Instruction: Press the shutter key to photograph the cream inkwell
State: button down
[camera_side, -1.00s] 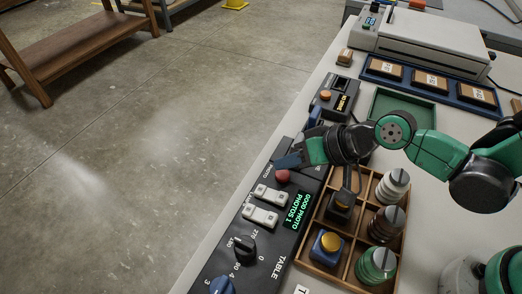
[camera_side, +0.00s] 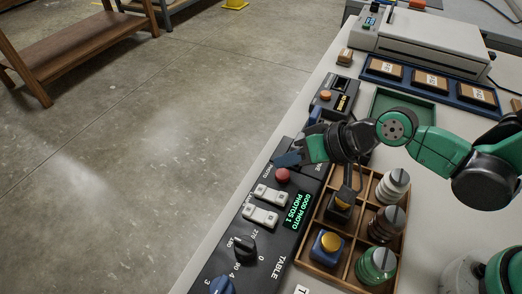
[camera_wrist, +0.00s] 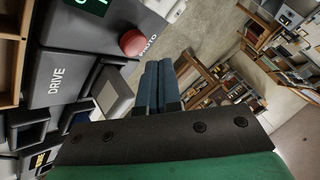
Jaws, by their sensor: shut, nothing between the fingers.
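The red round shutter key (camera_side: 283,176) sits on the dark control panel (camera_side: 229,259), beside the label PHOTO. The panel's green display (camera_side: 298,210) reads GOOD PHOTO, PHOTOS 1. My gripper (camera_side: 287,160) is shut and empty, its blue fingertips just above and beyond the red key in the side view. In the wrist view the shut fingers (camera_wrist: 158,88) point past the red key (camera_wrist: 132,42), which lies to their left with a gap between. I cannot make out a cream inkwell; a pale ribbed item (camera_side: 393,186) stands in the wooden tray (camera_side: 346,279).
The panel also has two white switches (camera_side: 265,205) and a black TABLE knob (camera_side: 243,246). The wooden tray holds several ribbed items and a yellow-topped blue block (camera_side: 327,243). A green tray (camera_side: 402,107) and a grey machine (camera_side: 432,45) stand farther back.

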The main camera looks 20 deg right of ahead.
aim_at(287, 176)
jog(key=shift+r, duration=2.25)
jog(key=s+d+r+h, duration=0.1)
jog(key=d+h, duration=0.1)
jog(key=d, duration=0.4)
jog(key=s+d+r+h, duration=0.1)
jog(key=d+h, duration=0.1)
jog(key=d, duration=0.5)
jog(key=s+d+r+m+t+h, duration=0.1)
jog(key=d+r+h, duration=0.1)
jog(key=d, duration=0.5)
jog(key=shift+h, duration=0.6)
jog(key=shift+a+r, duration=0.1)
